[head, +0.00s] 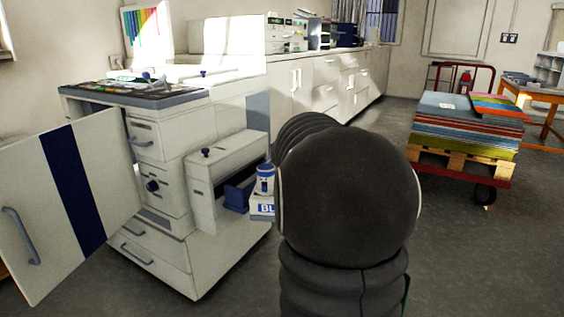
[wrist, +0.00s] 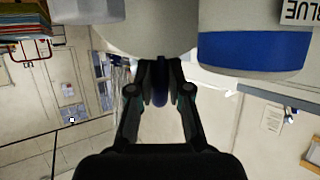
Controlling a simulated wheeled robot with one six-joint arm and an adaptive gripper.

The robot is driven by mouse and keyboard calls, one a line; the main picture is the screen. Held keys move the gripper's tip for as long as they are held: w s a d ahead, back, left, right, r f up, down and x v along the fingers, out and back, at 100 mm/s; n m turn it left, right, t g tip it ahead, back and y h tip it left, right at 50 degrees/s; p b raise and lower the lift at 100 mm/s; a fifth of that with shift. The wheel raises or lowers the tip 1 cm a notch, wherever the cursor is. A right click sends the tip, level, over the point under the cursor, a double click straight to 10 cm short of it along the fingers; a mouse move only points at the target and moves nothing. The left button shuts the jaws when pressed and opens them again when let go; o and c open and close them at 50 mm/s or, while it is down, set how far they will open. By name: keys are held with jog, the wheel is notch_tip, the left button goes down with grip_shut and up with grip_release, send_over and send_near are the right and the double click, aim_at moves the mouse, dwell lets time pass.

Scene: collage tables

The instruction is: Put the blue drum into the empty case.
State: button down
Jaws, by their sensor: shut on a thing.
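The blue drum (head: 265,180) shows in part in the head view, as a white and blue end with a label reading "BL" below it. My arm hides the rest. In the wrist view the drum's white body with a wide blue band (wrist: 250,53) and an upside-down "BLUE" label fills the top right. My gripper (wrist: 160,88) is shut on a narrow dark blue part, which looks like the drum's handle. The head view hides my gripper behind my arm. I cannot pick out the empty case for certain.
A white printing machine (head: 235,245) stands at left, its door (head: 100,170) with a blue stripe swung open. A pale box with a dark blue opening (head: 238,192) juts from its front. A pallet cart (head: 455,165) with stacked coloured paper stands at right. Grey floor lies between them.

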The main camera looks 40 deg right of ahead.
jog(key=shift+w+d+f+b, duration=0.2)
jog(key=shift+w+d+f, duration=0.45)
jog(key=shift+w+f, duration=0.65)
jog(key=shift+w+d+f+b, duration=0.25)
jog(key=shift+w+d+f, duration=0.35)
jog(key=shift+w+f, duration=0.7)
jog(key=shift+w+d+f+b, duration=0.2)
jog(key=shift+w+d+f, duration=0.6)
jog(key=shift+f, duration=0.8)
jog(key=shift+w+a, duration=0.15)
jog(key=c, duration=1.1)
grip_release()
jog(key=shift+f, duration=0.25)
jog(key=v, duration=1.1)
jog(key=shift+r, duration=0.1)
jog(key=shift+s+a+r, duration=0.15)
jog(key=shift+s+a, duration=0.25)
jog(key=shift+s, duration=0.05)
